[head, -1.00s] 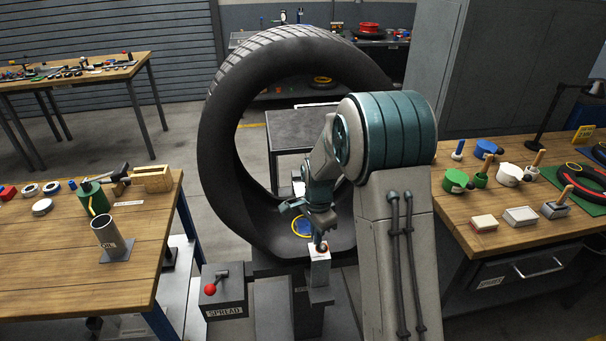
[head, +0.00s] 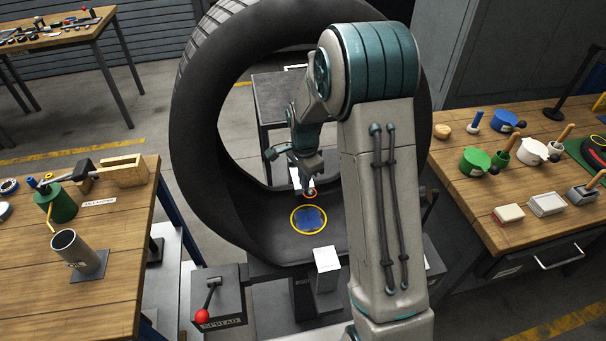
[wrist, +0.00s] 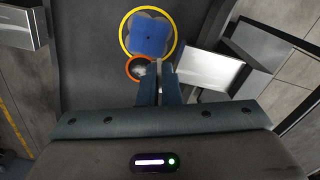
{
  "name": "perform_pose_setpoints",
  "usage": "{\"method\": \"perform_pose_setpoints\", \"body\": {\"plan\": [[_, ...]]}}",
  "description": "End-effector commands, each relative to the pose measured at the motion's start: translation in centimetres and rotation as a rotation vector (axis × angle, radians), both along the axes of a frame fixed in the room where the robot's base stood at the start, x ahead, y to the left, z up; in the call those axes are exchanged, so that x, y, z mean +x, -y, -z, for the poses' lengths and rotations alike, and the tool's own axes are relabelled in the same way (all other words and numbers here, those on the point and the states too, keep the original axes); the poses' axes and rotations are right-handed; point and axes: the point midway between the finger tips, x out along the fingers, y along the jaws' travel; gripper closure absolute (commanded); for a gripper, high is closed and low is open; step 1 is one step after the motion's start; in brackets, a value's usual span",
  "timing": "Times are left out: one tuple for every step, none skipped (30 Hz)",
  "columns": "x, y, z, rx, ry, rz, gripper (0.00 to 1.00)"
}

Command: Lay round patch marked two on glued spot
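The glued spot is a blue patch of surface inside a yellow ring (head: 308,219) on the inner wall of the big upright tyre (head: 205,130); in the wrist view it shows as a blue area (wrist: 149,35) above the fingers. My gripper (head: 308,186) is inside the tyre, just behind the ring in the head view. It looks shut on a small round patch with an orange-red rim (wrist: 138,69), held beside its left fingertip. The patch's rim also shows at the fingertips in the head view (head: 311,195). I cannot read a number on it.
A wooden bench (head: 60,280) with a metal cup is left; another (head: 480,225) with pots and boxes is right.

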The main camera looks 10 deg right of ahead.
Motion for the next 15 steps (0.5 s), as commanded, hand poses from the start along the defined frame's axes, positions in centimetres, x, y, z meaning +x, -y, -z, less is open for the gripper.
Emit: {"method": "perform_pose_setpoints", "body": {"plan": [[0.0,0.0,0.6,0.001,-0.001,0.000,1.00],[0.0,0.0,0.8,0.001,-0.001,-0.001,1.00],[0.0,-0.1,1.2,0.001,-0.001,-0.001,1.00],[0.0,-0.1,1.5,0.000,-0.002,-0.001,1.00],[-0.1,-0.1,1.7,0.000,-0.002,-0.002,1.00],[-0.1,-0.1,2.1,0.000,-0.003,-0.002,1.00],[-0.1,-0.1,2.4,0.000,-0.003,-0.002,1.00],[-0.1,-0.1,2.7,0.000,-0.003,-0.002,1.00],[-0.1,-0.1,3.1,0.000,-0.002,-0.003,1.00],[0.0,-0.1,3.4,-0.001,-0.002,-0.003,1.00],[0.0,-0.1,3.7,0.000,-0.001,-0.003,1.00],[0.0,-0.1,4.1,0.000,-0.001,-0.003,1.00],[0.0,-0.1,4.4,0.000,-0.001,-0.003,1.00],[0.0,-0.1,4.7,0.000,-0.001,-0.003,1.00],[0.0,-0.1,5.1,-0.001,-0.002,-0.003,1.00]]}}
